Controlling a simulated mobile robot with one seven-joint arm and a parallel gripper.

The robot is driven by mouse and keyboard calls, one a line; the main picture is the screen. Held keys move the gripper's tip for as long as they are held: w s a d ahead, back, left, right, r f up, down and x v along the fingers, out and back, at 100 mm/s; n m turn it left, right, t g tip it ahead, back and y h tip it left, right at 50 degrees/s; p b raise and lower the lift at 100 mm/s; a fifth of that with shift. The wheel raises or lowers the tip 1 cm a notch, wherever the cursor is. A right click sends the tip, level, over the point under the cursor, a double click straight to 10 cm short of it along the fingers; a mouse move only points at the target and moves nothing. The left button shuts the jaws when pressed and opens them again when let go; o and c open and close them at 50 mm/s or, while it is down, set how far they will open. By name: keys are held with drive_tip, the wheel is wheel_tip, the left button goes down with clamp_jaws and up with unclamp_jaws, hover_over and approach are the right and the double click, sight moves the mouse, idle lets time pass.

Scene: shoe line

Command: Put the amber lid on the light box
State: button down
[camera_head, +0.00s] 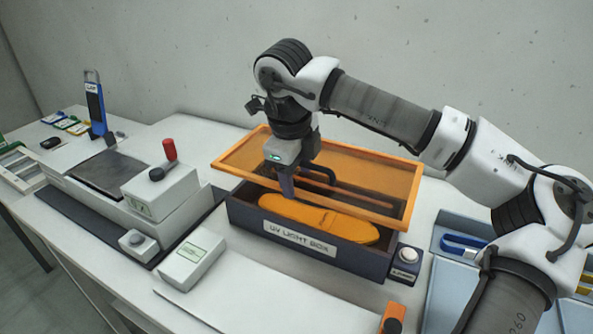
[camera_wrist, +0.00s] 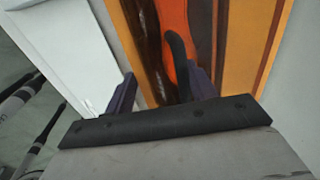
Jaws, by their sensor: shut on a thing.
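The amber lid (camera_head: 383,173), a see-through orange panel in an orange frame with a dark handle (camera_head: 322,174), is over the light box (camera_head: 300,248). The box is dark, open-topped and labelled "UV LIGHT BOX". The lid appears raised and set back, leaving a gap along the front. An orange shoe sole (camera_head: 318,219) lies inside the box. My gripper (camera_head: 287,187) points down at the lid and is shut on it; the exact grip is partly hidden. In the wrist view, the lid (camera_wrist: 245,45) and its handle (camera_wrist: 178,55) show by my fingers (camera_wrist: 162,92).
A button unit (camera_head: 403,265) stands at the box's right end. A blue tray (camera_head: 455,232) is farther right. A white device with a red-topped lever (camera_head: 160,190) and a small white box (camera_head: 191,265) are left. A white sheet (camera_head: 265,300) lies in front.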

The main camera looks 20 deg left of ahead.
wheel_tip(320, 180, down, 8)
drive_tip(key=b, duration=0.5)
drive_tip(key=shift+f+b, duration=0.2)
drive_tip(key=shift+b, duration=0.15)
drive_tip(key=shift+c, duration=2.1)
unclamp_jaws()
wheel_tip(320, 180, up, 14)
drive_tip(key=s, duration=0.2)
drive_tip(key=shift+s+f+b, duration=0.15)
drive_tip(key=shift+s+b, duration=0.2)
drive_tip(key=shift+b, duration=0.05)
drive_tip(key=shift+f, duration=0.1)
